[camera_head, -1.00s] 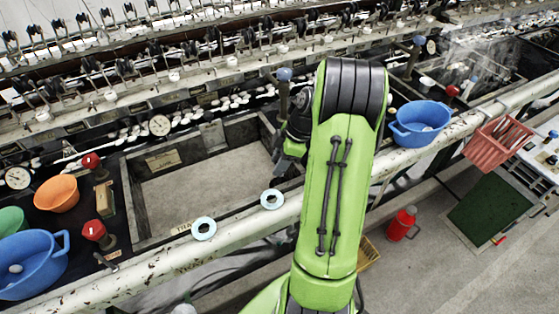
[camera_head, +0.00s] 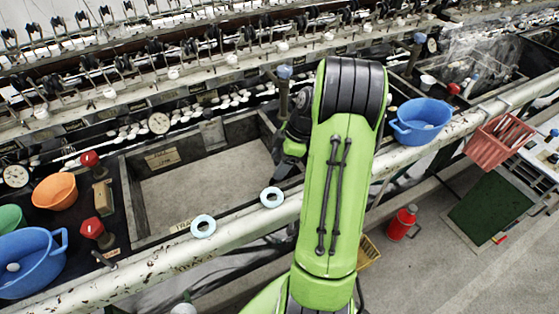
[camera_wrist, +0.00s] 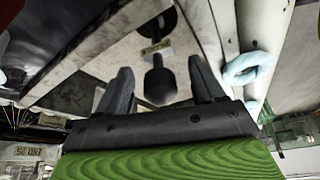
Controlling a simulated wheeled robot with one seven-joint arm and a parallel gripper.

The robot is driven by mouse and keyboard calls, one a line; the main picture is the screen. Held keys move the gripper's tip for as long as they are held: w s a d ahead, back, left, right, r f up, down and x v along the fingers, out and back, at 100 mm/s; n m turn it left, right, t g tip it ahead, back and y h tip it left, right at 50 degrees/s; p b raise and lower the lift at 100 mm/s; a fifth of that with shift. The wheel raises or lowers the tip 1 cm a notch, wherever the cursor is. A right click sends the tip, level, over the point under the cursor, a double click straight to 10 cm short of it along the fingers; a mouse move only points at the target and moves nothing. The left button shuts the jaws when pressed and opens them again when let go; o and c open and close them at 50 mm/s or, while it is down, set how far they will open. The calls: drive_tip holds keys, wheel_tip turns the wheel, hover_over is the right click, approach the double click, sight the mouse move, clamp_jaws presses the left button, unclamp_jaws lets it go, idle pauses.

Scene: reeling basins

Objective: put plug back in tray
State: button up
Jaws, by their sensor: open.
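My gripper (camera_wrist: 161,76) is open in the wrist view, its two dark fingers well apart. A dark, rounded plug-like piece (camera_wrist: 160,86) with a narrower stem shows between the fingers; I cannot tell whether it touches either one. Beyond it are a small label and a round black shape (camera_wrist: 161,24) on a pale surface; I cannot tell whether that is the tray. In the head view my gripper (camera_head: 286,160) is over the right end of the grey basin (camera_head: 205,190), partly hidden by my green arm. The plug cannot be made out there.
A pale pipe rail (camera_head: 160,270) runs along the basin's front, with two light-blue rings (camera_head: 203,226) on it. The blue bowl (camera_head: 420,122) is to the right on the rail. Orange and blue bowls and red-knobbed valves stand left. Reeling machinery lines the back.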

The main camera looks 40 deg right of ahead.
drive_tip(key=p+v, duration=0.5)
drive_tip(key=v, duration=1)
drive_tip(key=shift+r+p, duration=0.3)
drive_tip(key=shift+r, duration=0.1)
drive_tip(key=shift+s, duration=0.1)
drive_tip(key=a+r+m+h, duration=0.1)
drive_tip(key=a+r, duration=0.2)
drive_tip(key=a, duration=0.3)
drive_tip(key=a+r+m+h+p, duration=0.1)
drive_tip(key=a+r+m, duration=0.15)
drive_tip(key=a, duration=0.45)
drive_tip(key=a+r+m+h, duration=0.1)
drive_tip(key=a+r, duration=0.2)
drive_tip(key=a, duration=0.3)
drive_tip(key=s+a+m+t+p, duration=0.1)
drive_tip(key=s+a+m+t, duration=0.1)
drive_tip(key=s+a+m, duration=0.3)
drive_tip(key=s+a+r, duration=0.1)
drive_tip(key=s+a, duration=0.2)
drive_tip(key=s, duration=0.3)
drive_tip(key=shift+s+a+t+h, duration=0.2)
drive_tip(key=shift+a+t+h, duration=0.1)
drive_tip(key=shift+a+t, duration=0.1)
